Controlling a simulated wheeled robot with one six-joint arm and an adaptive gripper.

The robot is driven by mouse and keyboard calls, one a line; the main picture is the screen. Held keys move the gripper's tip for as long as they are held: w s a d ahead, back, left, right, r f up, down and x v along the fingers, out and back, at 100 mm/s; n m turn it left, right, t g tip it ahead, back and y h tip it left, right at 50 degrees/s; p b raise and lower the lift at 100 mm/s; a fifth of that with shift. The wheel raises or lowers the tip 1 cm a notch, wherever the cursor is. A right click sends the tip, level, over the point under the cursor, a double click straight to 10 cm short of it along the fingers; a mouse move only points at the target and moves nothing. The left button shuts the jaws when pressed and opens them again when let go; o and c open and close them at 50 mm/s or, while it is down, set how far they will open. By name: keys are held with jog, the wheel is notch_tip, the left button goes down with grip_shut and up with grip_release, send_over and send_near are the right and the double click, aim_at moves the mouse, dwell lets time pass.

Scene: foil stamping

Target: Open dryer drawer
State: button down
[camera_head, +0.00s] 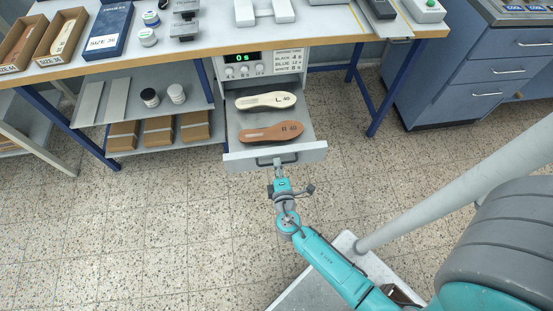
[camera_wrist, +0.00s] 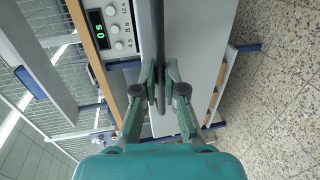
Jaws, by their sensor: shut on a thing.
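The dryer drawer (camera_head: 301,152) is pulled out from under the workbench in the head view, with its inside showing. A cream insole (camera_head: 266,101) marked L 40 and a brown insole (camera_head: 271,132) marked R 40 lie in it. My gripper (camera_head: 279,172) is at the drawer front and is shut on the dark bar handle (camera_head: 264,161). In the wrist view my gripper (camera_wrist: 161,86) has its fingers on both sides of the handle (camera_wrist: 160,40). The dryer panel (camera_head: 243,62) above the drawer reads 0 s.
The workbench (camera_head: 330,32) holds boxes, jars and small devices. A lower shelf (camera_head: 195,126) to the left holds brown boxes, and a blue leg (camera_head: 385,100) stands right of the drawer. A blue cabinet (camera_head: 450,90) is at right.

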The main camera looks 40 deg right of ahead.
jog(key=shift+s, duration=0.1)
jog(key=c, duration=1.2)
grip_release()
jog(key=shift+c, duration=0.2)
jog(key=shift+a, duration=0.1)
jog(key=v, duration=1.1)
jog(key=shift+s+a, duration=0.2)
jog(key=shift+s, duration=0.15)
jog(key=shift+r, duration=0.1)
